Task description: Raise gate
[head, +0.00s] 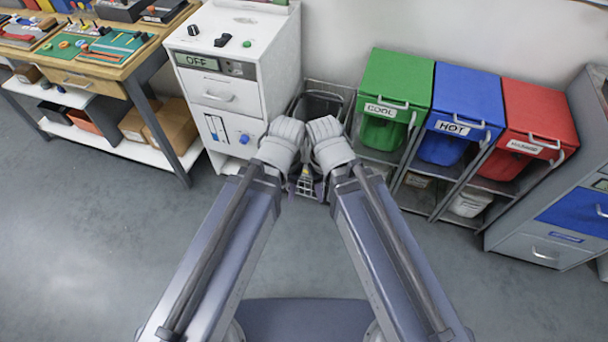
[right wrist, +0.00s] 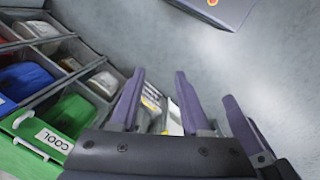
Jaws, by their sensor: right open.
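I cannot pick out a gate for certain in either view. My left gripper (head: 294,186) and right gripper (head: 318,187) hang close together in the middle of the head view, below my wrists, before a dark wire-sided crate (head: 325,104). The wrists hide most of both grippers there. In the right wrist view the right gripper (right wrist: 159,76) shows two purple fingers apart, with nothing held between them. One more purple finger, apparently of my left gripper, stands to its right. Whether the left gripper is open does not show.
Left of the crate is a white cabinet (head: 240,110) with an OFF display. Right of it stand a green COOL bin (head: 398,82), a blue HOT bin (head: 468,93) and a red bin (head: 540,108), then a grey drawer cabinet (head: 565,205). A workbench (head: 118,72) is far left. Floor is clear.

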